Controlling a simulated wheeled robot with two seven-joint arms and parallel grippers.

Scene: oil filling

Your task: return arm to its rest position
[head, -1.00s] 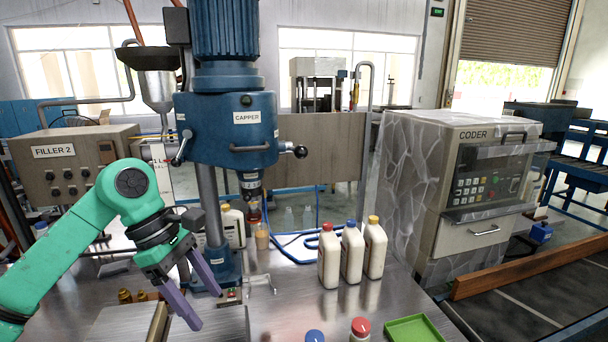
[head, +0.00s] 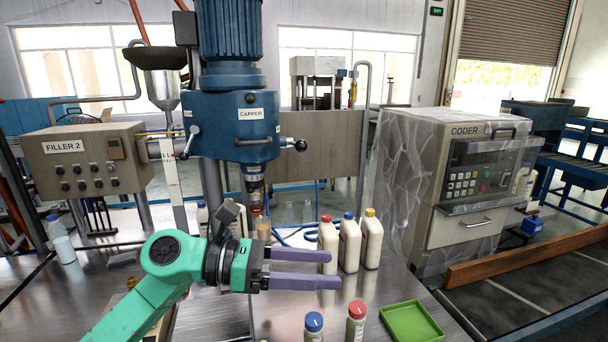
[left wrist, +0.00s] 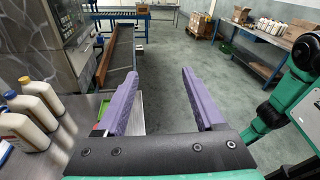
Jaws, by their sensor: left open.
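My left arm comes in from the lower left of the head view. Its gripper (head: 332,269) has purple fingers spread apart with nothing between them. It hangs above the steel table, in front of the blue capper (head: 231,127), and points right. In the left wrist view the open fingers (left wrist: 164,97) frame empty floor beyond. My right gripper does not show in the head view. A green arm stands at the right edge of the left wrist view, its gripper not shown.
Bottles with red (head: 328,246), blue (head: 349,245) and yellow caps (head: 371,241) stand beyond the left fingers. Two more, blue-capped (head: 314,324) and red-capped (head: 356,322), stand near the front beside a green tray (head: 432,338). The coder (head: 468,187) is at right.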

